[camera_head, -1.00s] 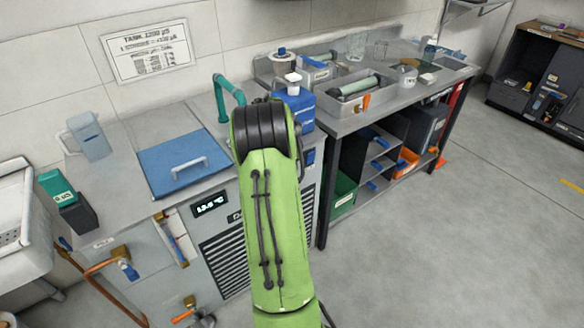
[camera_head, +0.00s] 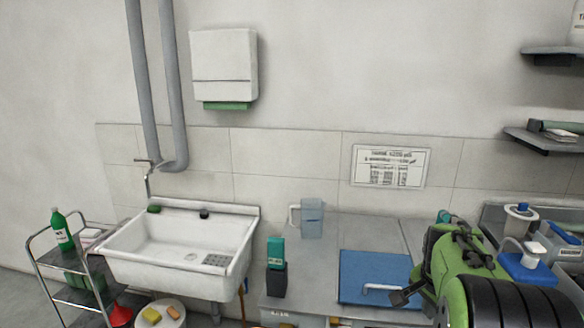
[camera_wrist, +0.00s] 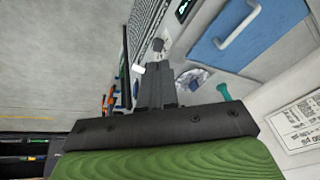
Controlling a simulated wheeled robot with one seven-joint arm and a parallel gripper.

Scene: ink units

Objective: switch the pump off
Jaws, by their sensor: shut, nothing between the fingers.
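The steel tank unit shows in the head view, with its blue lid (camera_head: 372,275) and white handle on top. In the wrist view its front panel carries a vent grille (camera_wrist: 149,50), a small dark round knob (camera_wrist: 158,45) and a dark display (camera_wrist: 185,9) at the top edge. I cannot tell whether the knob is the pump switch, or its setting. My gripper (camera_wrist: 158,68) is shut and empty, its fingertips pointing toward the panel near the knob, with no clear contact.
A white sink (camera_head: 180,250) and a wire cart stand at left. A clear jug (camera_head: 312,218) and a green-topped dark box (camera_head: 277,268) stand left of the lid. Grey floor (camera_wrist: 65,60) is open beside the unit.

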